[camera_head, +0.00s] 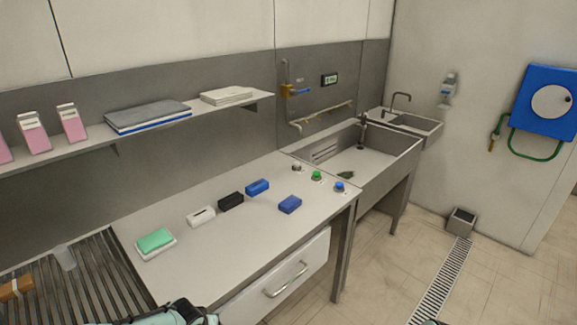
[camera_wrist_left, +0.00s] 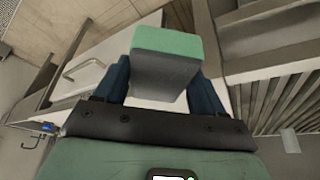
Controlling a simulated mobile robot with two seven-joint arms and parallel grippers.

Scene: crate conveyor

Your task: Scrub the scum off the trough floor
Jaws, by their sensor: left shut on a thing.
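The steel trough (camera_head: 398,165) stands beyond the right end of the counter. A dark green patch of scum (camera_head: 346,175) lies on its pale floor. In the left wrist view my left gripper (camera_wrist_left: 160,85) is shut on a block with a green face and a dark grey face, a scrubber (camera_wrist_left: 167,40). Part of my left arm shows at the bottom edge of the head view, far from the trough; its fingers and the scrubber cannot be made out there. My right gripper is not in view.
A green sponge-like block (camera_head: 155,239) lies on a white dish on the counter (camera_head: 235,250). White, black and blue blocks and several coloured knobs (camera_head: 316,176) stand between it and the trough. A shelf (camera_head: 200,111) runs above. A ribbed rack (camera_head: 85,285) is at left.

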